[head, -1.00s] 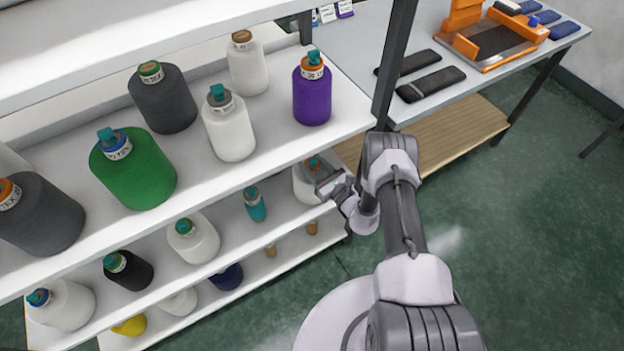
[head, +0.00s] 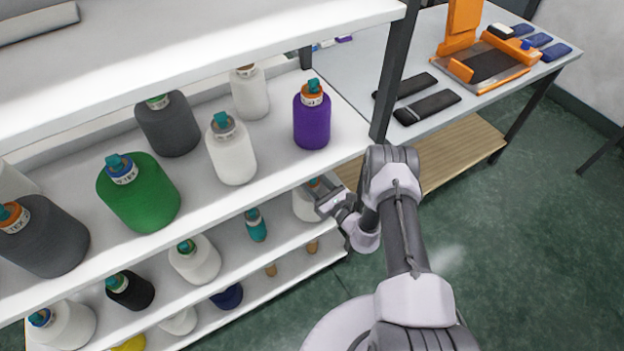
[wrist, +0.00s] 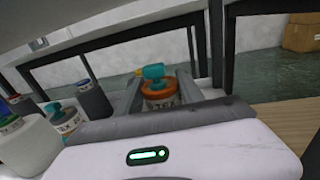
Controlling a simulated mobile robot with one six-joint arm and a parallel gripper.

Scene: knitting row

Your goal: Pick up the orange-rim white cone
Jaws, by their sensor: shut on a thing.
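The orange-rim white cone (head: 304,206) stands at the right end of the middle shelf (head: 285,237), partly hidden by my gripper and the shelf above. In the wrist view its orange rim, white label and teal top (wrist: 158,88) show between the jaws; its body is hidden. My gripper (head: 328,200) reaches in from the right at the cone's upper part. It also shows in the wrist view (wrist: 160,100), with a finger on each side of the neck, shut on the cone.
The upper shelf (head: 268,172) lies close above my gripper and holds a purple cone (head: 311,122), white, green and grey cones. A dark post (head: 394,75) rises near my arm. Green floor on the right is open.

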